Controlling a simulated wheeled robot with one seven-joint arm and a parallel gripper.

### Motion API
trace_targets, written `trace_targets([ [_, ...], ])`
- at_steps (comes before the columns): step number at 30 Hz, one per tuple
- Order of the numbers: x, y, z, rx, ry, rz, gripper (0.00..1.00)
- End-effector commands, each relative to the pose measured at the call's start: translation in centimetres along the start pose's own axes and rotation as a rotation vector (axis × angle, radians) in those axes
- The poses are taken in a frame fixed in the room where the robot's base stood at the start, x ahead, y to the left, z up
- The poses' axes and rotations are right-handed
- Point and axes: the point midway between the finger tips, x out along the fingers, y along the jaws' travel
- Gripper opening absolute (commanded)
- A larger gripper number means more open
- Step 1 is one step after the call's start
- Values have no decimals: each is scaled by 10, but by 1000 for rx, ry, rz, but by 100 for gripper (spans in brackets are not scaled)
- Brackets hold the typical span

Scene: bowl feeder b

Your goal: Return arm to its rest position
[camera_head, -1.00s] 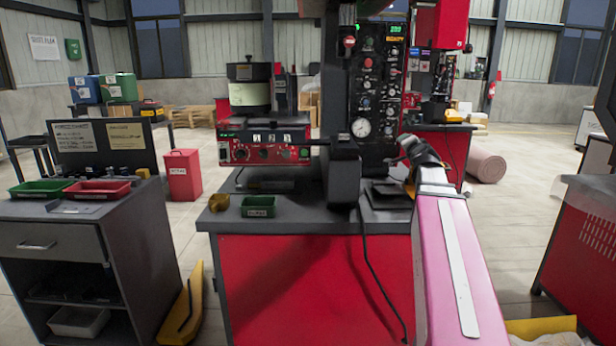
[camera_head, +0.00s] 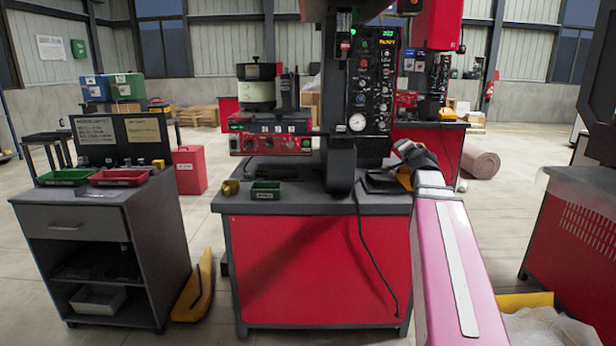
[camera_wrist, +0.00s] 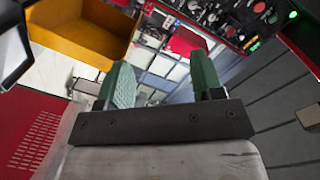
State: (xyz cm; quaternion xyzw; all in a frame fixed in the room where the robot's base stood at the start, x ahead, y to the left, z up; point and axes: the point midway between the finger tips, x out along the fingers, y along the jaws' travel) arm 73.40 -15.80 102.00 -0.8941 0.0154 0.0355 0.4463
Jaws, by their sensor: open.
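My gripper shows in the wrist view (camera_wrist: 163,85), its two green fingers apart with nothing between them. The fingertips cannot be made out in the head view. In the wrist view a yellow-orange bin (camera_wrist: 85,30) lies beyond the fingers at upper left, and a control panel with knobs (camera_wrist: 235,20) is at upper right.
A grey cabinet (camera_head: 95,225) stands left and a red cabinet (camera_head: 570,240) right. Floor between cabinet and bench is mostly clear, with a yellow object (camera_head: 196,290).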

Motion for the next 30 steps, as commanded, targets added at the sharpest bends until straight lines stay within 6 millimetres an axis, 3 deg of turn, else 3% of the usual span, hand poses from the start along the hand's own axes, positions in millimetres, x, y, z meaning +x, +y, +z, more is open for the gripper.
trace_targets([
  [11, -2, 38, 76, -103, -181, 84, 61],
  [17, -13, 76, 145, -200, -358, 166, 61],
  [23, -48, 134, 240, -347, -631, 294, 61],
  [30, -115, 203, 335, -525, -965, 459, 61],
])
